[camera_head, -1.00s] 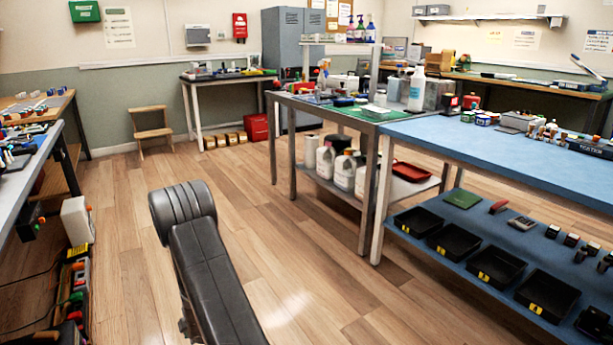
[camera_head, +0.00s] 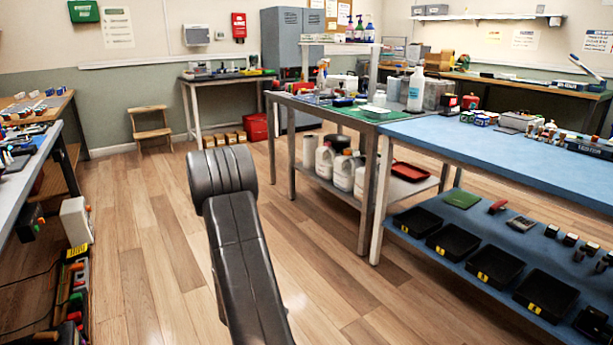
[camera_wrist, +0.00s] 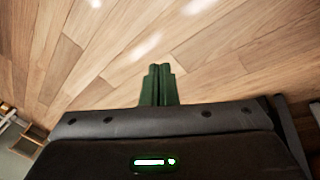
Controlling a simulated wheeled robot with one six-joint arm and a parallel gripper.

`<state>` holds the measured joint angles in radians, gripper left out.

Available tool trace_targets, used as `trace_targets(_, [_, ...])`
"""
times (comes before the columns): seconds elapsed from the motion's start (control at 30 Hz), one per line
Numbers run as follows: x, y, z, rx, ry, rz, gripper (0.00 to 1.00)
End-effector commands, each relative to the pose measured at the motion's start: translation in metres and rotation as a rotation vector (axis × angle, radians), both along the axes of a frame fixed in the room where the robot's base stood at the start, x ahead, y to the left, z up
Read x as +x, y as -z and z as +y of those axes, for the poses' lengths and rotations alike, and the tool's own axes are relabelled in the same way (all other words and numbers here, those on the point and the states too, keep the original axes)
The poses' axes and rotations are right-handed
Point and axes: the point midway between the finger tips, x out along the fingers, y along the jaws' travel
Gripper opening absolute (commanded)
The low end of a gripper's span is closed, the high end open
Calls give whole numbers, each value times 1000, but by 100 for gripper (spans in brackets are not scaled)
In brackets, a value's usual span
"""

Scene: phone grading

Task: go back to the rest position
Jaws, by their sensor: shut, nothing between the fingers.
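My gripper (camera_wrist: 158,84) shows in the wrist view as two dark green fingers pressed together, with nothing between them. It is over bare wooden floor (camera_wrist: 210,55). In the head view my arm stands up in the middle of the picture, and the gripper itself is hidden there. My arm is over the open floor (camera_head: 160,240), apart from the tables on both sides.
A blue-topped bench (camera_head: 480,150) with black trays (camera_head: 495,267) on its lower shelf stands at the right. A metal table (camera_head: 292,150) adjoins it. A workbench (camera_head: 32,165) stands at the left, and a wooden step stool (camera_head: 152,131) is at the back. The floor between is clear.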

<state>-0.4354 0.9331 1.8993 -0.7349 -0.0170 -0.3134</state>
Motion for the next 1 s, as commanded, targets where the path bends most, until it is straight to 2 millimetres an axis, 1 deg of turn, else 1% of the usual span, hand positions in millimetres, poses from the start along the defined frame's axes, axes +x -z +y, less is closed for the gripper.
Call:
trace_targets(0.03, [-3, -3, -10, -6, 33, 8, 0])
trace_targets(0.2, [-15, -11, -41, -31, 148, 41, 0])
trace_targets(0.37, [-28, -19, -68, -52, 256, 74, 0])
trace_targets(0.57, [-49, -28, -101, -76, 390, 120, 0])
trace_targets(0.8, [-80, -39, -137, -104, 553, 179, 0])
trace_targets(1.0, [-109, -48, -163, -124, 688, 231, 0])
